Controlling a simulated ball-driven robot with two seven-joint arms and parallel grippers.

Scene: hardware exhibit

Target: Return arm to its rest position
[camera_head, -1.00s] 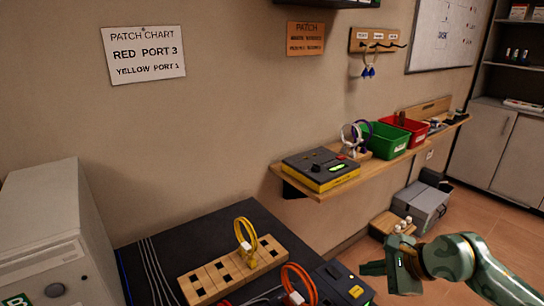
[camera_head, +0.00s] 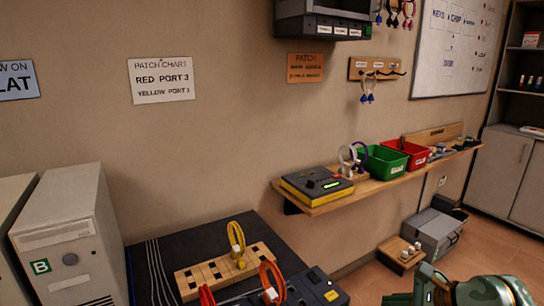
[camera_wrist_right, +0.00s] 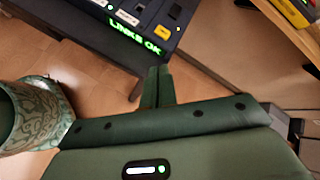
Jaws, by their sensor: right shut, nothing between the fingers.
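My right arm shows at the bottom right of the head view, with its right gripper (camera_head: 398,299) low at the picture's bottom edge, right of the dark table (camera_head: 200,240). In the right wrist view the right gripper (camera_wrist_right: 157,88) has its fingers together with nothing between them. It hangs over the tiled floor, apart from the dark box with the green "LINKS OK" display (camera_wrist_right: 136,34). My left gripper is not in view.
A wooden port block (camera_head: 205,277) with a yellow cable loop (camera_head: 236,240) stands on the dark table, near an orange loop (camera_head: 272,280). A wall shelf (camera_head: 370,186) carries a yellow-black device, green bin (camera_head: 384,163) and red bin. A grey toolbox (camera_head: 432,234) stands on the floor.

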